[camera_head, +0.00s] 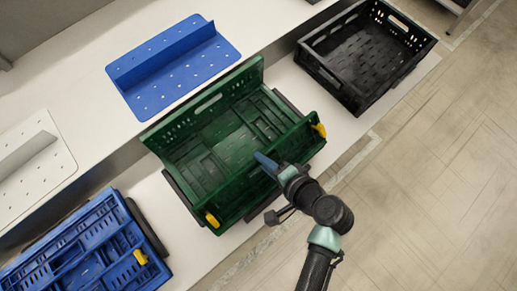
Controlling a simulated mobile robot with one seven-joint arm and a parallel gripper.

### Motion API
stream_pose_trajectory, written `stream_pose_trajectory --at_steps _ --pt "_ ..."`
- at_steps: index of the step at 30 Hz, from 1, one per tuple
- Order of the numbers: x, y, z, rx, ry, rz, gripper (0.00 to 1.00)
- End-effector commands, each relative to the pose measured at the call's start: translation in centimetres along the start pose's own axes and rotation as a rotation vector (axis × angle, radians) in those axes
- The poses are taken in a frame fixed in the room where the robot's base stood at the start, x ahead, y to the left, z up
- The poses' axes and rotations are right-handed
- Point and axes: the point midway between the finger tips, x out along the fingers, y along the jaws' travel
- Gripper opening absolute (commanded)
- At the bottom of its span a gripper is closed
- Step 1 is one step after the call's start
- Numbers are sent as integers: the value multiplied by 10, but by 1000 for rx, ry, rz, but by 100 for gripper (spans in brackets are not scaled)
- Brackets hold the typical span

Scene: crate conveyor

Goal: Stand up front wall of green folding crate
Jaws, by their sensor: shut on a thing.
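The green folding crate (190,185) sits in the middle of the head view. Its back wall (215,100) stands up, and its side walls appear folded down inside on the floor. Its front wall (244,201) is on the side nearest me, raised off the floor, with a yellow latch at each end (212,220) (319,130). I cannot tell whether it is fully upright or tilted. My gripper (266,163) is shut on the front wall near the middle of its upper edge. My fingers and wrist hide part of that edge.
A black crate (335,82) with standing walls is at upper right. A folded blue crate (85,255) is at lower left. A blue perforated bracket (150,95) and a white one (55,175) are on the far white surface.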

Motion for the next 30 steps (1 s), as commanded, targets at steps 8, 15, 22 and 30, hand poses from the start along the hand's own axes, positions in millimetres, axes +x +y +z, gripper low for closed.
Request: stream_pose_trajectory --at_steps 8,15,22,30 --pt "-22 17 -1 2 5 -261 0" --pt "-39 23 0 -2 1 -409 0" --pt "-48 30 0 0 0 -403 0" --pt "-50 37 1 5 -2 -396 0"
